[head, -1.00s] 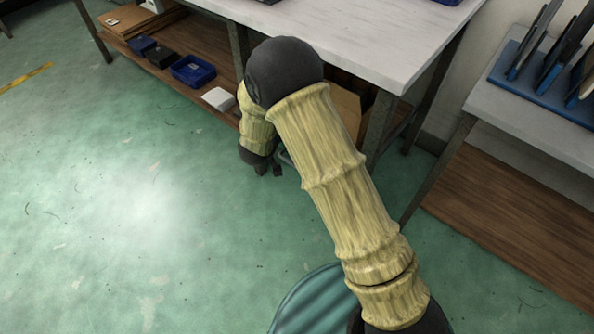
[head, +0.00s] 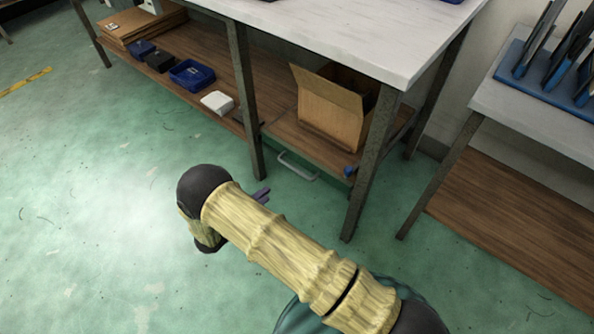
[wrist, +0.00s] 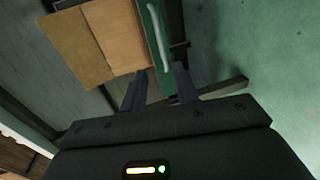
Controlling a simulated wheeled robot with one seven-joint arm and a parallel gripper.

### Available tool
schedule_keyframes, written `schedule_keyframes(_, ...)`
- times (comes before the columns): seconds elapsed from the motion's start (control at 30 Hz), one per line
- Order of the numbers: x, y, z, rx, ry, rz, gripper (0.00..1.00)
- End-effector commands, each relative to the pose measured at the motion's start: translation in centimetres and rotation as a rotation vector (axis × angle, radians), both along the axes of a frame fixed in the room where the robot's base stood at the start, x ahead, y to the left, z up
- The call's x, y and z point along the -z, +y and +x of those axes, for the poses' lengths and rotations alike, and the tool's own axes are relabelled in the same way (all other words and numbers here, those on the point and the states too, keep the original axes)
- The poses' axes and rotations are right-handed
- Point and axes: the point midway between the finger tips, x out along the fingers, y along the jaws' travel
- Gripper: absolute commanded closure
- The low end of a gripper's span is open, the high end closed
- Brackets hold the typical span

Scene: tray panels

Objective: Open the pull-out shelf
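The pull-out shelf (head: 285,137) is the low brown board between two legs of the white-topped table, with an open cardboard box on it. Its pale bar handle (head: 298,167) is on the front, low near the floor. In the wrist view the handle (wrist: 158,38) runs along a green front panel (wrist: 146,22), beyond my fingertips. My gripper (head: 262,195) is left of and nearer than the handle in the head view, mostly hidden behind my arm. In the wrist view my gripper (wrist: 160,72) has its fingers apart with nothing between them, and does not touch the handle.
The cardboard box (head: 328,115) has a raised flap. Table legs (head: 246,100) and (head: 372,165) flank the shelf. Blue bins (head: 192,73) and a white box (head: 217,102) sit on the left lower shelf. A second table (head: 540,115) stands right. The green floor in front is clear.

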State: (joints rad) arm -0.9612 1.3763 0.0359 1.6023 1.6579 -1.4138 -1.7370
Motion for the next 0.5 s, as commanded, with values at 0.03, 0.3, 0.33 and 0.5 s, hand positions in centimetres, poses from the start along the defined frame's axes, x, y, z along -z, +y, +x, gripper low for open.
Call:
schedule_keyframes(0.03, 0.1, -0.2, 0.2, 0.001, 0.0, 0.001, 0.7)
schedule_keyframes(0.3, 1.0, -2.2, 2.7, 0.002, -0.001, 0.001, 0.7)
schedule_keyframes(0.33, 1.1, -2.5, 3.1, 0.002, -0.002, 0.001, 0.7)
schedule_keyframes(0.5, 1.8, -4.3, 5.5, 0.003, -0.002, 0.001, 0.7)
